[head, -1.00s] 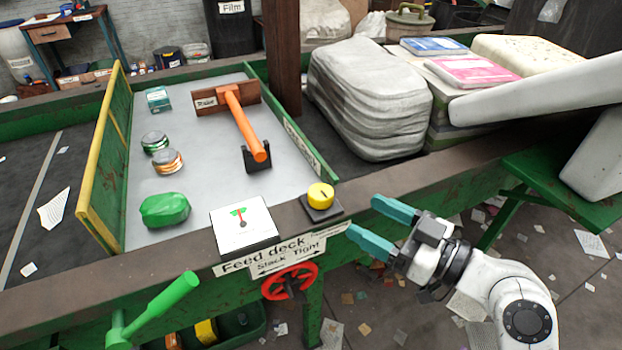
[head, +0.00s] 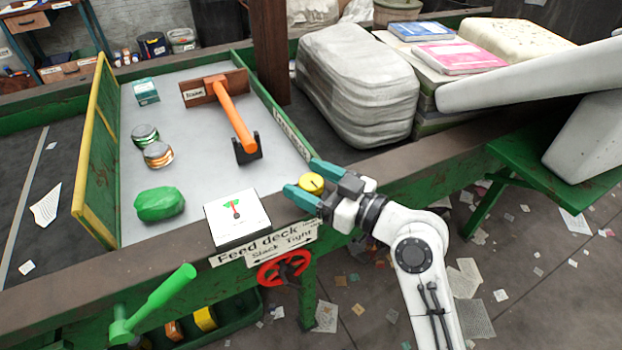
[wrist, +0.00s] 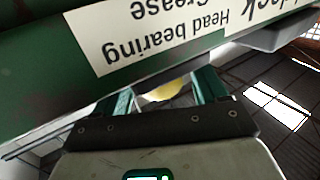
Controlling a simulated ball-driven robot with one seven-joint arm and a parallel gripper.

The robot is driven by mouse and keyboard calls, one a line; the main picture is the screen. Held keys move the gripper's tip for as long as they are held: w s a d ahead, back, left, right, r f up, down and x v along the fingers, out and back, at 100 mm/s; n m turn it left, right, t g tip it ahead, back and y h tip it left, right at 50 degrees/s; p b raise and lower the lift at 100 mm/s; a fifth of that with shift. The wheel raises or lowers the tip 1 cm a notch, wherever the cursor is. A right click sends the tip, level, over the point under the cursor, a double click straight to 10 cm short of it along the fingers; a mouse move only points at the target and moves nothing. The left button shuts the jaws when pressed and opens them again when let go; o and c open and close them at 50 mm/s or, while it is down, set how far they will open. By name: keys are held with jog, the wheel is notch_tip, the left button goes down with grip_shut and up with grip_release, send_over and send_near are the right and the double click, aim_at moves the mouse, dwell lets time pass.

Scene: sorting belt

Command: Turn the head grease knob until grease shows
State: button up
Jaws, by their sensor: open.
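The yellow grease knob (head: 311,183) sits on the brown rail at the feed deck's front edge. My gripper (head: 308,180) is open, with its teal fingers on either side of the knob. In the wrist view the knob (wrist: 163,91) shows between the two fingers (wrist: 163,98). I cannot tell whether the fingers touch it. The knob's dark base is mostly hidden by the gripper. A label (wrist: 165,35) reading "Head bearing" and "Grease" shows upside down in the wrist view. No grease is visible around the knob.
A white gauge panel (head: 238,217) stands left of the knob. A red handwheel (head: 283,268) is below, a green lever (head: 160,300) at lower left. A grey wrapped bale (head: 358,85) stands back right.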

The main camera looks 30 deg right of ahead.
jog(key=shift+c, duration=0.5)
jog(key=c, duration=0.8)
jog(key=shift+c, duration=0.2)
